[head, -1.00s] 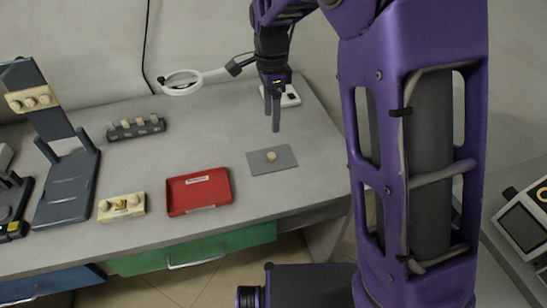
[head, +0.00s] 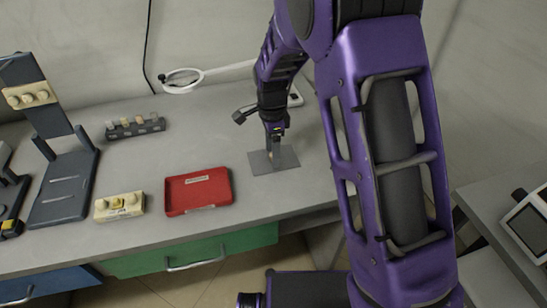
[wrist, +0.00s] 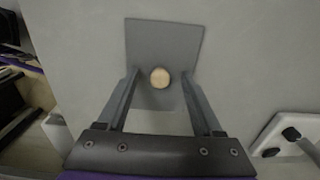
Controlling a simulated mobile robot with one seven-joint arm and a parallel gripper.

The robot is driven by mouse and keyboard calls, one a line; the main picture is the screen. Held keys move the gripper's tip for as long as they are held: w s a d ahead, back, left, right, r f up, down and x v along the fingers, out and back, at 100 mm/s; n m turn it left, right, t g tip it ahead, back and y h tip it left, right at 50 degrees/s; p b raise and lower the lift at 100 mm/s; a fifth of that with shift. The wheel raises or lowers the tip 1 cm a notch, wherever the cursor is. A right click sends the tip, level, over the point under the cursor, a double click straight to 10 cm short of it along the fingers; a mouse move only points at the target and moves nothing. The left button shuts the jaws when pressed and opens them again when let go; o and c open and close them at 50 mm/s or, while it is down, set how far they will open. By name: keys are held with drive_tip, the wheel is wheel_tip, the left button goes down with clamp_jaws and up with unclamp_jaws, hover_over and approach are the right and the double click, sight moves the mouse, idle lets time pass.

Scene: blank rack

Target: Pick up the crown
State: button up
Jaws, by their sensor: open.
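The crown (wrist: 160,77) is a small, round, cream-coloured piece on a flat grey mat (wrist: 165,38) in the wrist view. In the head view the mat (head: 256,164) lies at the right part of the bench, and my gripper hides the crown. My gripper (head: 275,157) points down over the mat. In the wrist view my gripper (wrist: 160,73) is open, with one finger on each side of the crown and a gap on both sides. I cannot tell how high the fingertips are above the mat.
A red tray (head: 198,208) lies left of the mat. Further left are a cream block (head: 119,215), a dark rack with small blanks (head: 135,134) and a dark stand (head: 64,200). A ring magnifier (head: 182,88) stands behind. Bare bench surrounds the mat.

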clamp_jaws()
idle(0.3)
drive_tip(key=shift+r, duration=0.1)
